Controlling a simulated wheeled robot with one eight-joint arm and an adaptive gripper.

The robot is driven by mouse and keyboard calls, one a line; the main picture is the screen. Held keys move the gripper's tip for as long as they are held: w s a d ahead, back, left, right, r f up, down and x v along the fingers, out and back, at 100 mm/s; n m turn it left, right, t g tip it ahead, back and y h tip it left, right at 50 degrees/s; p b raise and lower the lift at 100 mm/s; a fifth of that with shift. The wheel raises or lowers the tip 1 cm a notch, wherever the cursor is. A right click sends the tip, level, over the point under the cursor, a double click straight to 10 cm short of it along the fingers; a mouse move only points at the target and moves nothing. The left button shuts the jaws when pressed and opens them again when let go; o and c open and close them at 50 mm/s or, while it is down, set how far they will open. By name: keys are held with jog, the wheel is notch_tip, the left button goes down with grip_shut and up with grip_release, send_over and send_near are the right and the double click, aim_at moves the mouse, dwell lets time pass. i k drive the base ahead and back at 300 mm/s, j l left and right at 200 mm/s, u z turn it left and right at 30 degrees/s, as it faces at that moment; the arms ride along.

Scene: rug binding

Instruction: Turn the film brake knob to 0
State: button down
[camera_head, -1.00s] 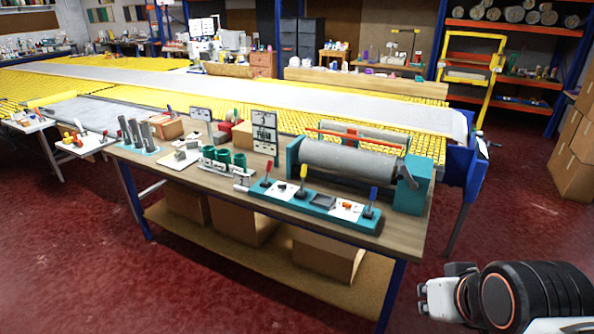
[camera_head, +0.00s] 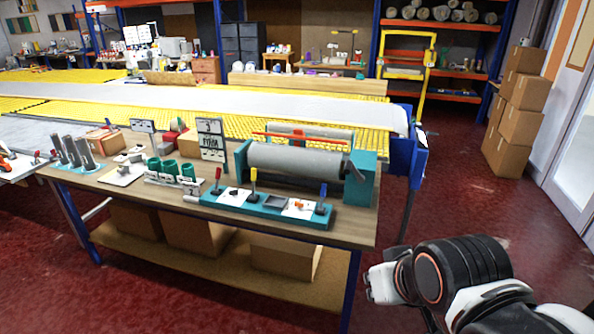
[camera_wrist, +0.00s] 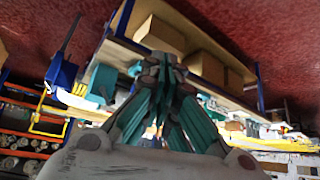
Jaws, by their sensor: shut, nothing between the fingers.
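A teal control panel (camera_head: 262,211) lies along the front edge of the workbench, in front of a grey roller (camera_head: 298,158). It carries red, yellow and blue-topped levers. A white plate with a small orange knob (camera_head: 299,205) is near its right end, and another white plate with a dark knob (camera_head: 234,194) is near its left end. I cannot read any labels, so I cannot tell which is the film brake knob. My gripper (camera_head: 376,284) is right of and in front of the bench, away from the panel. In the wrist view its fingers (camera_wrist: 160,66) are shut and empty.
The wooden workbench (camera_head: 345,229) has boxes on its lower shelf. Green cups (camera_head: 170,168) and a sign (camera_head: 211,140) stand left of the roller. A yellow-slatted table (camera_head: 215,118) runs behind. Red floor (camera_head: 470,205) is clear at right, before stacked cartons (camera_head: 515,125).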

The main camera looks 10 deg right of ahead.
aim_at(299, 205)
jog(key=i+j+z, duration=0.25)
jog(key=i+j, duration=0.55)
jog(key=i, duration=0.15)
